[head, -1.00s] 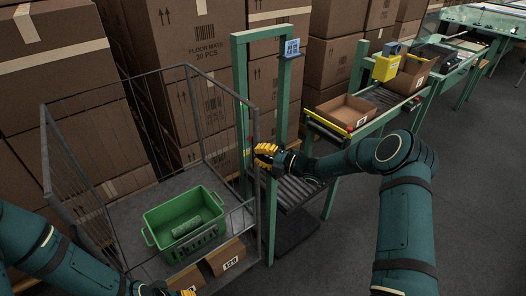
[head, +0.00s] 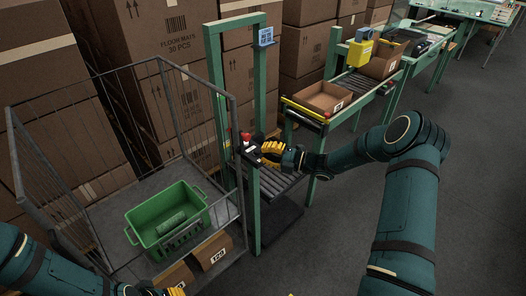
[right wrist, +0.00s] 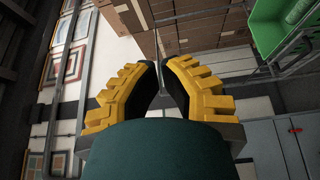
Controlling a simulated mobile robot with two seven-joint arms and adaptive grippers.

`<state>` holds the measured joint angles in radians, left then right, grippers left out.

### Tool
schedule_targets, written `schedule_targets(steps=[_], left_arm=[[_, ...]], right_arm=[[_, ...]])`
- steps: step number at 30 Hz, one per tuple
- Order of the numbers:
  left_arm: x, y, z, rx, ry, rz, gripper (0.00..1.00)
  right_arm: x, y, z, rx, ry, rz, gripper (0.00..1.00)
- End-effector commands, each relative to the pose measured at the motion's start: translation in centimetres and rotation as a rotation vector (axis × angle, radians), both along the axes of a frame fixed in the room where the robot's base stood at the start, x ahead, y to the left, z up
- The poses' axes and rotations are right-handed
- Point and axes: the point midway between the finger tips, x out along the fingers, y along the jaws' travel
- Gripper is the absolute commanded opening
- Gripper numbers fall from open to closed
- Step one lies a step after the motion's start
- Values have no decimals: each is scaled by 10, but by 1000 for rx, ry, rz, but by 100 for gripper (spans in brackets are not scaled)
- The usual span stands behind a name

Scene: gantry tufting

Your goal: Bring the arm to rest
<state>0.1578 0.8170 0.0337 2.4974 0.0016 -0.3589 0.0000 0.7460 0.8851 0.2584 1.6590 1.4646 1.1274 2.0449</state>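My right gripper (head: 267,150) is at the front green post of the gantry frame (head: 214,75), beside a small dark control box with a red button (head: 245,137). In the head view I cannot tell whether it touches the box. In the right wrist view its two yellow-and-black fingers (right wrist: 160,68) lean together, tips close, with nothing seen between them. My right arm reaches in from the lower right, bent at the elbow. My left gripper (head: 172,289) is at the bottom edge, mostly cut off, near a cardboard box; its fingers cannot be judged.
A wire cage trolley (head: 62,195) holds a green crate (head: 150,232) and small cartons (head: 212,250). Stacked cartons (head: 150,45) stand behind. A roller conveyor (head: 357,84) with an open carton (head: 323,97) runs to the back right. The floor at right is clear.

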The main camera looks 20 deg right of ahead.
Motion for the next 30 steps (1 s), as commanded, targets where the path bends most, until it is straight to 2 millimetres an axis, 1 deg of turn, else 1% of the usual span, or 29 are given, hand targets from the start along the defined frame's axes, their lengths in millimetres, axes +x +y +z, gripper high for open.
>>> schedule_targets(steps=[5, 8, 11, 13, 14, 15, 17, 18, 20, 21, 23, 24, 26, 27, 29, 30], left_arm=[[0, 0, 0, 0, 0, 0, 34], [0, 0, -2, 0, 0, 0, 34], [0, 0, -7, 1, 1, 0, 34], [0, -1, -13, 1, 2, -2, 34], [-1, -1, -17, 1, 2, -2, 34], [-1, -1, -21, 2, 3, -2, 34], [-1, -1, -28, 3, 4, -2, 34], [-1, -1, -33, 2, 5, -2, 34], [-1, -2, -40, 3, 6, -4, 34], [-2, -2, -45, 4, 6, -3, 34], [-2, -2, -53, 5, 7, -4, 34], [-2, -2, -58, 5, 8, -4, 34], [-2, -3, -65, 6, 9, -4, 34], [-3, -3, -70, 7, 10, -4, 34], [-3, -3, -77, 8, 11, -5, 34], [-3, -3, -82, 8, 12, -5, 34]], right_arm=[[0, 0, 0, -1, -1, 0, 0], [-2, 7, -6, -29, -3, 17, 0], [-13, 30, -27, -135, -15, 76, 0], [-27, 54, -53, -267, -40, 155, 0], [-36, 67, -66, -337, -60, 201, 0], [-50, 82, -84, -435, -93, 269, 0], [-73, 104, -112, -593, -165, 390, 0], [-90, 117, -131, -699, -225, 479, 0], [-117, 133, -158, -856, -342, 631, 0], [-136, 141, -176, -956, -435, 737, 0], [-162, 150, -199, -1093, -593, 899, 0], [-178, 153, -212, -1175, -712, 1008, 0], [-200, 156, -230, -1278, -910, 1171, 0], [-212, 158, -240, -1336, -1054, 1276, 0], [-229, 159, -253, -1403, -1286, 1427, 0], [-238, 160, -260, -1436, -1452, 1520, 0]])
